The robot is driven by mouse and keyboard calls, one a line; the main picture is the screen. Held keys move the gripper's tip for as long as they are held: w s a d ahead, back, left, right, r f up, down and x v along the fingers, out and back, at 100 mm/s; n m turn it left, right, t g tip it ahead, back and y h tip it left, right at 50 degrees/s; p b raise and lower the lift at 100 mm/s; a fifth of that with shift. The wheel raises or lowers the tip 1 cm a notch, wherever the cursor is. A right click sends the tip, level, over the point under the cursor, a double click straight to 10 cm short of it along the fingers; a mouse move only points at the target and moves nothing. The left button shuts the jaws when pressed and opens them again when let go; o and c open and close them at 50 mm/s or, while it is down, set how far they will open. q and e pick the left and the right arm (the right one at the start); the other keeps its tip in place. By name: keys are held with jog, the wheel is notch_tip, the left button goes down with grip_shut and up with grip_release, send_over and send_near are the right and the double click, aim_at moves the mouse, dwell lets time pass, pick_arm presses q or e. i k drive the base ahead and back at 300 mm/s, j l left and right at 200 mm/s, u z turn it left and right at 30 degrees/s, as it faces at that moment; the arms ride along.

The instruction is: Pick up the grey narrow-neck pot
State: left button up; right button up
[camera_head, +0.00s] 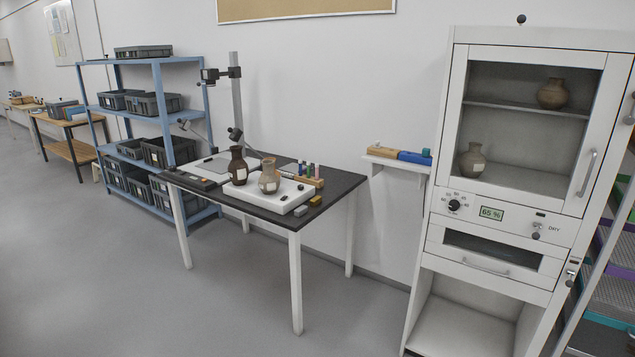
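A greyish pot with a narrow neck and a pale label (473,161) stands upright on the lower level inside the white cabinet (436,200), at its left side. A brown, rounder pot (552,94) stands on the cabinet's upper shelf, to the right. On the dark-topped table (338,190), a dark brown narrow-neck pot (237,167) and a tan narrow-neck pot (268,178) stand upright on or at a white padded board (285,203). Both carry pale labels. Neither of my grippers shows in this view.
The cabinet's front has a handle (588,173), a dial (454,205) and a display reading 65 %. A small wall shelf (384,162) holds a tan and a blue item. Blue shelving (158,100) with grey crates stands at left. The grey floor (200,310) in front is clear.

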aim_at(269, 183)
jog(key=i+u, duration=0.15)
jog(key=i, duration=0.3)
jog(key=i+l+u, duration=0.15)
jog(key=i, duration=0.25)
jog(key=i+l+u, duration=0.15)
jog(key=i, duration=0.3)
jog(key=i+l+u, duration=0.15)
jog(key=i+l, duration=0.25)
jog(key=i+l+u, duration=0.1)
jog(key=i+l, duration=0.3)
jog(key=i+l+u, duration=0.15)
jog(key=i+l, duration=0.25)
jog(key=l, duration=0.15)
jog(key=i+l+u, duration=0.1)
jog(key=i+l, duration=0.25)
jog(key=l, duration=0.2)
